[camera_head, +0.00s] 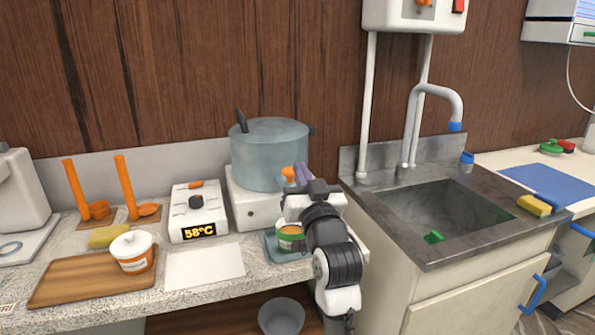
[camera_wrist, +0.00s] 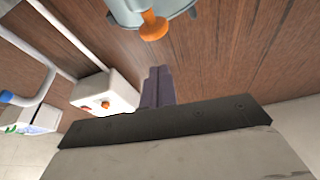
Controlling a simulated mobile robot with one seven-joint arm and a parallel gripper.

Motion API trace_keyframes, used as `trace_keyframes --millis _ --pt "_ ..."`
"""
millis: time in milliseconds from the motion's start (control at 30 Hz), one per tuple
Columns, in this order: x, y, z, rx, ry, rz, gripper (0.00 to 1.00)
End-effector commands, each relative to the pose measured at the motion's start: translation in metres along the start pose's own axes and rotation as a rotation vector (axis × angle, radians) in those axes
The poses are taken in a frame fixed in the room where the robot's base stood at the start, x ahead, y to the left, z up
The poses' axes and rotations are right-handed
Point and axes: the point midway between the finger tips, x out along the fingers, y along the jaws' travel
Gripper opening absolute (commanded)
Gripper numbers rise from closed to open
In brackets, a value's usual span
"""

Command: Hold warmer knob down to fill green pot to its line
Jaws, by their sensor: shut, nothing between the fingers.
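The warmer is a large grey lidded vessel (camera_head: 268,155) on a white base (camera_head: 240,208). Its orange knob (camera_head: 288,172) is on the front right, and it also shows at the top of the wrist view (camera_wrist: 153,27). The green pot (camera_head: 290,236), with orange-brown contents and a pale label, stands on a blue-grey tray (camera_head: 271,249) below the knob, partly hidden by my arm. My gripper (camera_head: 301,172) is shut and empty, its purple-grey fingers (camera_wrist: 157,72) close beside the knob. A gap shows between them in the wrist view. I cannot make out the fill line.
A white control box (camera_head: 198,212) reads 58°C. A sink (camera_head: 440,215) with a tap (camera_head: 437,92) is to the right.

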Motion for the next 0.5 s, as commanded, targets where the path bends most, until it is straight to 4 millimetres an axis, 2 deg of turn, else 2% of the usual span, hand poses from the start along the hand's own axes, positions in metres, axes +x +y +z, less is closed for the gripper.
trace_keyframes --millis 33,200,333,500 --pt "-0.014 0.001 0.004 -0.002 0.003 0.001 0.00" --pt "-0.045 0.001 0.002 -0.002 0.005 0.001 0.00" --pt "-0.058 0.000 0.000 -0.002 0.005 0.000 0.00" --pt "-0.063 0.000 -0.002 -0.002 0.006 0.001 0.00"
